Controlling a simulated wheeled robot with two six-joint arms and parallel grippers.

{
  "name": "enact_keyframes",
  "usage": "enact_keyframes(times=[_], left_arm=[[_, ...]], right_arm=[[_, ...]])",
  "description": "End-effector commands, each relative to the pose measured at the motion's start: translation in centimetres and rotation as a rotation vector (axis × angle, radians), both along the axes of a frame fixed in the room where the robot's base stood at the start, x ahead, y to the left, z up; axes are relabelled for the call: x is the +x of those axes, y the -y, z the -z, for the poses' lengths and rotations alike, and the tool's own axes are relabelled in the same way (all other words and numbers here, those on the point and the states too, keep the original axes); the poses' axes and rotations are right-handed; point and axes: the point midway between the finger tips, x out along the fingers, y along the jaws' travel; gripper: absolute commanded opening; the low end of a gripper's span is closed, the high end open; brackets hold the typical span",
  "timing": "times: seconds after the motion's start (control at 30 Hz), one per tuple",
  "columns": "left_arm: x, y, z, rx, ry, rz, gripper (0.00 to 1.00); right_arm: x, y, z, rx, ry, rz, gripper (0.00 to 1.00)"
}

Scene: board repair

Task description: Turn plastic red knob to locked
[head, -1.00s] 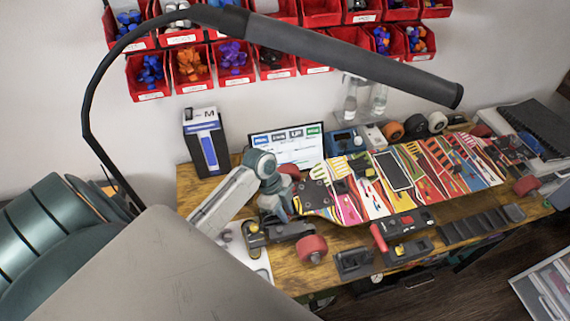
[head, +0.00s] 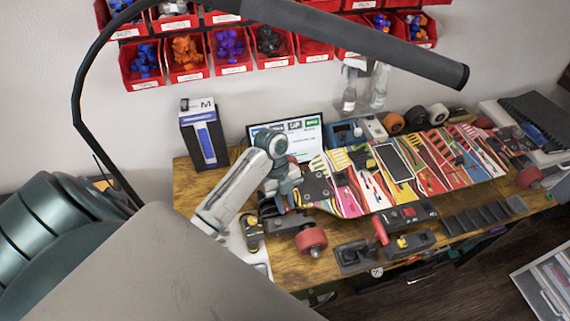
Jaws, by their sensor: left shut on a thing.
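My left gripper (head: 283,201) is at the left end of a colourful skateboard deck (head: 345,194) on the wooden bench. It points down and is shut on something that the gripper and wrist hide. No red knob can be made out between the fingers. A red upright handle (head: 381,231) on a small black fixture (head: 408,242) stands in front of the deck, apart from the gripper. A black box with a red button (head: 409,212) lies just behind it. My right gripper is not in view.
A red wheel (head: 312,240) sits just in front of the gripper. A black block (head: 354,257) stands on the bench's front edge (head: 300,280). A blue-white box (head: 204,135) and a screen (head: 290,137) stand behind. A dark lamp arm (head: 355,45) crosses above.

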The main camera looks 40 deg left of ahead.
Motion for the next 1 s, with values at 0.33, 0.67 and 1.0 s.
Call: enact_keyframes(times=[0.33, 0.67, 1.0], left_arm=[[0.01, 0.02, -0.04, 0.0, 0.001, 0.005, 0.0], [0.03, 0.03, -0.03, -0.001, 0.001, 0.004, 0.41], [0.04, 0.05, -0.05, -0.001, 0.002, -0.001, 0.41]], right_arm=[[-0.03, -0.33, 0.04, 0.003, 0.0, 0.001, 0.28], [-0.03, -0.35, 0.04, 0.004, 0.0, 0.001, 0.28], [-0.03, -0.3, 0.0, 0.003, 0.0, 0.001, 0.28]])
